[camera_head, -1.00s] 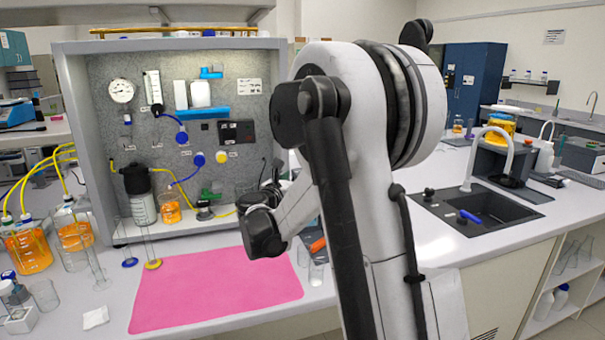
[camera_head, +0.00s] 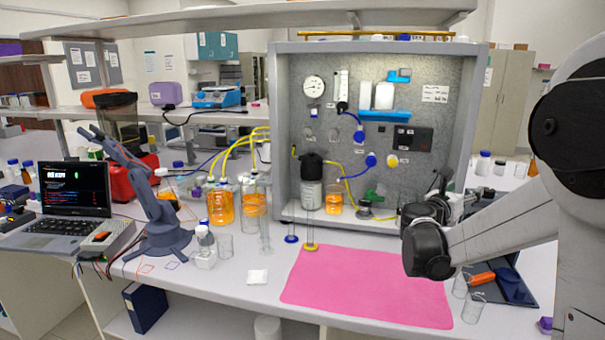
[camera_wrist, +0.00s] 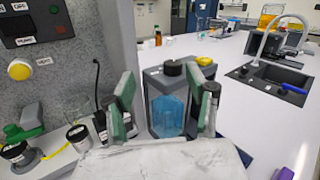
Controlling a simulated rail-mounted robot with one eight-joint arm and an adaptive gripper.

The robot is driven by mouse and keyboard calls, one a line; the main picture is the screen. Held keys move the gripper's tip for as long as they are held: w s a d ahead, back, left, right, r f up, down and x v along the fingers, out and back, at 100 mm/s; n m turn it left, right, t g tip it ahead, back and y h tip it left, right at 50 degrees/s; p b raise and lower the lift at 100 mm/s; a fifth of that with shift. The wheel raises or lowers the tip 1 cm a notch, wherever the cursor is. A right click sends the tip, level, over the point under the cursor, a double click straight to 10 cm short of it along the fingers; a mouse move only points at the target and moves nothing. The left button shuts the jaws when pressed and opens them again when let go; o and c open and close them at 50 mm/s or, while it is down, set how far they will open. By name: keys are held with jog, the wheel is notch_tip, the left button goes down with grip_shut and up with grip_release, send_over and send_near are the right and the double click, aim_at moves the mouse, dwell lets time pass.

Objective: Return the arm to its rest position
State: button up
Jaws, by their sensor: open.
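My arm reaches in from the right edge of the head view, its white links running left to a dark wrist. My gripper (camera_head: 446,192) is at the right front of the grey rig panel, small and partly hidden behind the wrist. In the wrist view my gripper (camera_wrist: 166,92) shows two green-padded fingers spread apart with nothing held. Between and beyond them stands a blue-tinted container (camera_wrist: 166,112) with a grey top and black cap. I cannot tell how far it is from the fingertips.
The rig panel (camera_head: 281,130) carries a gauge, tubing and bottles. A pink mat (camera_head: 365,290) lies in front, clear. Orange-filled bottles (camera_head: 221,207), a small blue arm (camera_head: 160,215) and a laptop (camera_head: 72,190) stand left. Glass beakers (camera_head: 473,308) stand near the front edge, below my arm.

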jog(key=a+r+n+t+y, duration=0.4)
jog(key=a+r+n+t, duration=0.2)
jog(key=a+r+n, duration=0.3)
jog(key=s+a+n+y, duration=0.4)
jog(key=a+n+y, duration=0.2)
jog(key=a+n, duration=0.3)
jog(key=s+a+n+y, duration=0.45)
jog(key=a+n, duration=0.25)
jog(key=n, duration=0.4)
jog(key=s+a+f+n+g+y, duration=0.35)
jog(key=s+a+f+n, duration=0.25)
jog(key=s+f+n, duration=0.4)
jog(key=s+d+f+n+g+h, duration=0.1)
jog(key=s+f+n+g, duration=0.2)
jog(key=s, duration=0.5)
jog(key=s+d+f+n+g+h, duration=0.1)
jog(key=s+f+n+g, duration=0.2)
jog(key=s+f, duration=0.3)
jog(key=s, duration=0.2)
jog(key=shift+s+d+f+h, duration=0.15)
jog(key=shift+s+d+h, duration=0.15)
jog(key=shift+d+h, duration=0.1)
